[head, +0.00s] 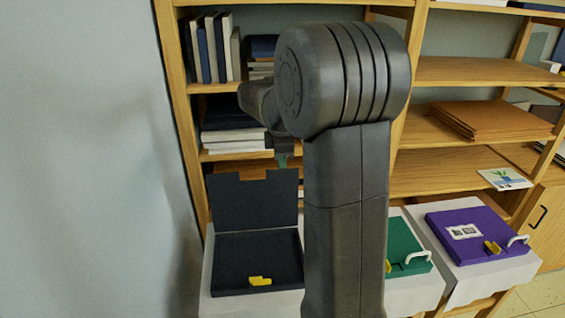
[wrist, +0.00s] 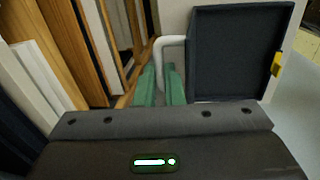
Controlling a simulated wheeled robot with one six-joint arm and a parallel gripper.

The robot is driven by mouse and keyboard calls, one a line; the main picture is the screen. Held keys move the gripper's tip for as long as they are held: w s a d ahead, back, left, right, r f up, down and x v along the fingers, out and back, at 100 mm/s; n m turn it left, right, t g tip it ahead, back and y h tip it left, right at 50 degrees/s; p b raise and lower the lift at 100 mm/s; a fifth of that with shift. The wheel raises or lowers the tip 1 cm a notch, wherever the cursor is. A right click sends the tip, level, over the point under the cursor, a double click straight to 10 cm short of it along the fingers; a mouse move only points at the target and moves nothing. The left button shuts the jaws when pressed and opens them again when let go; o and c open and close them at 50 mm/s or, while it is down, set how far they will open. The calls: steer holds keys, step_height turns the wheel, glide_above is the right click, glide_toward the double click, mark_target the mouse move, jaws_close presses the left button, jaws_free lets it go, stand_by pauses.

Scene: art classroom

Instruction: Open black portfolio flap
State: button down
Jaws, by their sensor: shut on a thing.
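The black portfolio (head: 258,262) lies on a white-covered surface at the lower left in the head view. Its black flap (head: 245,203) stands up, nearly upright, at the back of the base. A yellow clasp (head: 260,281) sits at the base's front edge. The wrist view shows the dark open base (wrist: 235,50) with the yellow clasp (wrist: 277,64) on its right. My gripper (head: 283,161) is at the flap's top edge. In the wrist view its green fingers (wrist: 160,82) are shut on a white handle (wrist: 170,42); the grip itself is partly hidden.
A green portfolio (head: 405,245) and a purple portfolio (head: 475,236) lie to the right, with white handles and yellow clasps. A wooden shelf with books (head: 212,48) stands close behind. A bare wall (head: 90,150) is on the left. My arm hides the middle.

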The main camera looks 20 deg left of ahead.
steer(key=shift+w, duration=0.2)
steer(key=c, duration=1.5)
jaws_free()
steer(key=r, duration=0.4)
steer(key=s+r, duration=0.1)
steer(key=r, duration=0.4)
steer(key=r+b, duration=0.1)
steer(key=r, duration=0.3)
steer(key=shift+s+d+r, duration=0.25)
steer(key=shift+d+r, duration=0.1)
steer(key=f, duration=0.4)
steer(key=w+f, duration=0.1)
steer(key=f, duration=0.4)
steer(key=f+p, duration=0.1)
steer(key=f, duration=0.3)
steer(key=shift+w+a+f, duration=0.25)
steer(key=shift+a+f, duration=0.15)
steer(key=shift+s, duration=0.1)
